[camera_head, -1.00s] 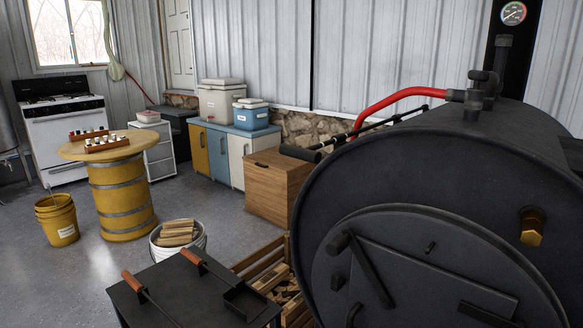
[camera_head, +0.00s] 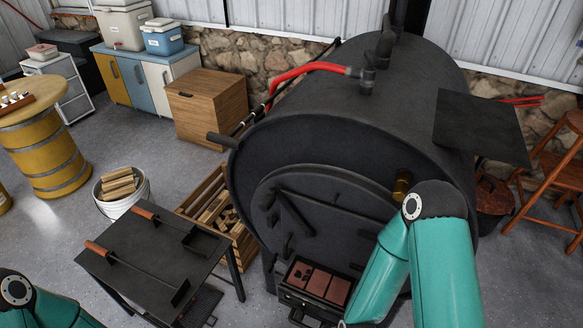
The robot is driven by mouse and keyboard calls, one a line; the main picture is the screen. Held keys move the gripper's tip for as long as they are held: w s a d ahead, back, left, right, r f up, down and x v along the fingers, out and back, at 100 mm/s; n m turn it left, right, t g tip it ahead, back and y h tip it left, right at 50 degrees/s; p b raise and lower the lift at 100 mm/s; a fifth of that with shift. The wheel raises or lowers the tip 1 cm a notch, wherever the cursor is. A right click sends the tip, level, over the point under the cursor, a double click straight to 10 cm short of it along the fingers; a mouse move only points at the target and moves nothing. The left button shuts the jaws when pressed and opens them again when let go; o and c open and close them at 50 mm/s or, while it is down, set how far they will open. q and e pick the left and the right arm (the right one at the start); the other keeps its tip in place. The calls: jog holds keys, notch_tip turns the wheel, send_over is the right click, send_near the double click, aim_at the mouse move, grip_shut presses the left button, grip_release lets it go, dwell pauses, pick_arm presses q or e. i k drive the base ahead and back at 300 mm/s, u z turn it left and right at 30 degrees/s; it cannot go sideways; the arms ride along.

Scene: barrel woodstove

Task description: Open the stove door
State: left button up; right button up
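The black barrel stove (camera_head: 350,120) fills the middle of the view, its round front facing me. The dark stove door (camera_head: 335,225) sits flat in that front and looks closed. A diagonal bar (camera_head: 295,213) and small dark knobs show at the door's left side. My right arm comes in at the lower right, its bent teal links in front of the stove's right side and hiding part of its front. My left arm shows only at the bottom left corner. Neither gripper is in view.
A black side table (camera_head: 150,262) with two wooden-handled tools stands left of the stove. A wooden crate of firewood (camera_head: 215,215) and a white bucket of wood (camera_head: 122,190) are near it. A dark box with reddish panels (camera_head: 318,283) lies below the door. A wooden stool (camera_head: 560,165) stands right.

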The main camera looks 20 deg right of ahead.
aim_at(344, 242)
jog(key=z, duration=0.55)
jog(key=k, duration=1.35)
jog(key=u, duration=0.85)
jog(key=i, duration=1)
